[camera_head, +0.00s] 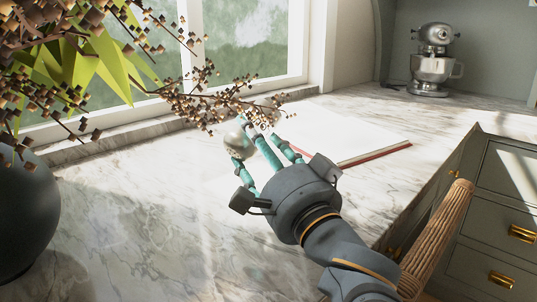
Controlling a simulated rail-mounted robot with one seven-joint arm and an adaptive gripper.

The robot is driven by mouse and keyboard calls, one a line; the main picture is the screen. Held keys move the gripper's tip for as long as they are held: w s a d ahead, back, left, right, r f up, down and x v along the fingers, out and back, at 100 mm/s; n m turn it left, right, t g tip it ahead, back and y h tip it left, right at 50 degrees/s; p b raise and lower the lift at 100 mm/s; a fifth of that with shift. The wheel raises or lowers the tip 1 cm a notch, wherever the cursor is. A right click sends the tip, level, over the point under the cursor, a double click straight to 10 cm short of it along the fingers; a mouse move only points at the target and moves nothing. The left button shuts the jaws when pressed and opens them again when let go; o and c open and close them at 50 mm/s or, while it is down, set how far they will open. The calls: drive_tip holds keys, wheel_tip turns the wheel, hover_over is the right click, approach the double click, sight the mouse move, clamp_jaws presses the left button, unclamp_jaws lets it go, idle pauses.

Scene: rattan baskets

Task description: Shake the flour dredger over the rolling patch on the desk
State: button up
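My gripper (262,138) is over the marble counter, its teal fingers pointing away from the camera. A rounded, shiny pale metallic object (238,146), perhaps the flour dredger, shows at the tip of the left finger. The fingers and a plant sprig partly hide it. Whether the fingers are closed on it cannot be told. A bright white flat area with a red-brown edge (375,154), perhaps the rolling patch, lies on the counter just beyond and right of the fingers. Its left part is hidden or washed out by light.
A dark round vase (25,220) stands at the left, its branches reaching over the counter towards my gripper. A silver stand mixer (433,62) is at the back right. A woven rattan piece (440,235) is by the counter's right edge. The front left marble (140,235) is clear.

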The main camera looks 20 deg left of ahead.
drive_tip(key=shift+w+a, duration=0.2)
drive_tip(key=shift+a, duration=0.25)
drive_tip(key=shift+w+a, duration=0.2)
drive_tip(key=shift+a, duration=0.25)
drive_tip(key=w+d+b, duration=0.1)
drive_tip(key=w+d, duration=0.2)
drive_tip(key=w, duration=0.5)
drive_tip(key=w+d+b, duration=0.1)
drive_tip(key=w+d, duration=0.3)
drive_tip(key=w, duration=0.4)
drive_tip(key=shift+w+a+b, duration=0.15)
drive_tip(key=shift+w+a, duration=0.2)
drive_tip(key=shift+a, duration=0.55)
drive_tip(key=shift+w+a+b, duration=0.1)
drive_tip(key=shift+w+a, duration=0.25)
drive_tip(key=shift+a, duration=0.5)
drive_tip(key=shift+w+a+b, duration=0.15)
drive_tip(key=shift+w+a, duration=0.2)
drive_tip(key=shift+a, duration=0.55)
drive_tip(key=shift+c, duration=0.2)
drive_tip(key=s+a+b, duration=0.3)
drive_tip(key=s+b, duration=0.1)
drive_tip(key=s, duration=0.4)
drive_tip(key=s+a+b, duration=0.3)
drive_tip(key=s+b, duration=0.1)
drive_tip(key=s, duration=0.4)
drive_tip(key=shift+a, duration=0.4)
drive_tip(key=shift+r, duration=0.2)
